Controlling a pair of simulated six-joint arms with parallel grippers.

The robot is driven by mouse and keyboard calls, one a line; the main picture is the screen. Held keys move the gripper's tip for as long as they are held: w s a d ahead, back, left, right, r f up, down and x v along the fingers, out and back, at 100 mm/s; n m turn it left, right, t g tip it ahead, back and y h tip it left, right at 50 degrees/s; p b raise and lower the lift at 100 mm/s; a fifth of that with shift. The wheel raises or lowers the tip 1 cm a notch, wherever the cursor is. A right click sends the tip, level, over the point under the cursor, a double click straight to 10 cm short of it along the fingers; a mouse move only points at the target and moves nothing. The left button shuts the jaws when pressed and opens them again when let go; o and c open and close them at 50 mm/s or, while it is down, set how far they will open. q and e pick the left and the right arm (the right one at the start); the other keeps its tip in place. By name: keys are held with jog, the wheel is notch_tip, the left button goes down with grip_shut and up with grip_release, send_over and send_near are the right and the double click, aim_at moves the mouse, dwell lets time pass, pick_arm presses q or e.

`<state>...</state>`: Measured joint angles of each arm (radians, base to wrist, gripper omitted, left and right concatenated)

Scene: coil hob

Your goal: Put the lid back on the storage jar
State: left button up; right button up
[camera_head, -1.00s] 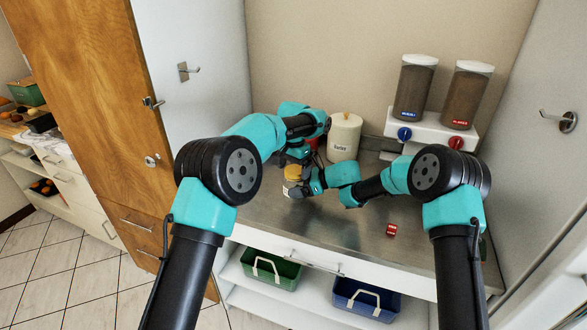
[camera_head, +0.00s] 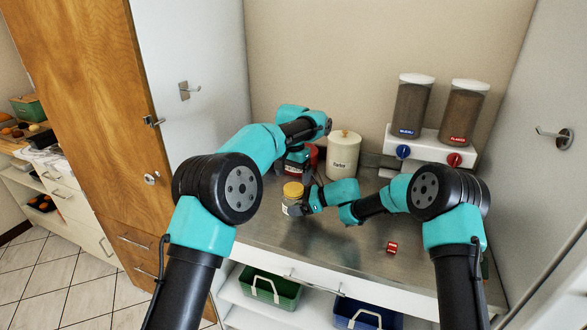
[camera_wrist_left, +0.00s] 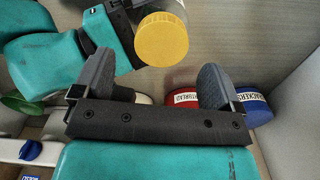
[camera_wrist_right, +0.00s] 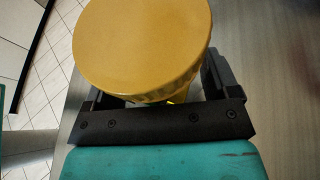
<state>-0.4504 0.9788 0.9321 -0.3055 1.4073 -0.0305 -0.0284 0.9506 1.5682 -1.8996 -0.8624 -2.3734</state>
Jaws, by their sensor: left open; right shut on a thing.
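The storage jar (camera_head: 291,208) is a clear jar with a pale label, upright above or on the steel worktop. Its yellow lid (camera_head: 293,190) sits over its mouth; whether it is fully seated I cannot tell. The lid fills the top of the right wrist view (camera_wrist_right: 140,45) and shows in the left wrist view (camera_wrist_left: 160,39) with the jar behind it. My right gripper (camera_head: 305,203) is shut on the jar from the right, below the lid. My left gripper (camera_wrist_left: 153,75) is open and empty, behind and above the jar, apart from the lid.
A cream canister (camera_head: 343,155) and a red tin stand behind the jar. Two dispensers (camera_head: 410,105) are at the back right. A small red box (camera_head: 391,247) lies on the right of the worktop. Green (camera_head: 270,290) and blue (camera_head: 367,312) baskets are below. The front middle is clear.

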aim_at(294, 187)
pick_arm(q)
jog(key=n, duration=0.1)
jog(key=s+r+n, duration=0.1)
jog(key=n, duration=0.1)
jog(key=r+n, duration=0.1)
jog(key=shift+s+d+r+n, duration=0.1)
jog(key=shift+s+d+n, duration=0.15)
jog(key=shift+s+n, duration=0.15)
jog(key=n, duration=0.6)
jog(key=r+n, duration=0.1)
jog(key=n, duration=0.5)
jog(key=w+n, duration=0.1)
jog(key=n, duration=0.5)
jog(key=shift+r+n, duration=0.2)
jog(key=shift+n, duration=0.2)
jog(key=n, duration=0.2)
jog(key=w+n, duration=0.1)
jog(key=n, duration=0.1)
jog(key=f+n, duration=0.1)
jog(key=shift+w+a+n, duration=0.15)
jog(key=shift+w+n, duration=0.1)
jog(key=shift+n, duration=0.15)
jog(key=shift+f, duration=3.95)
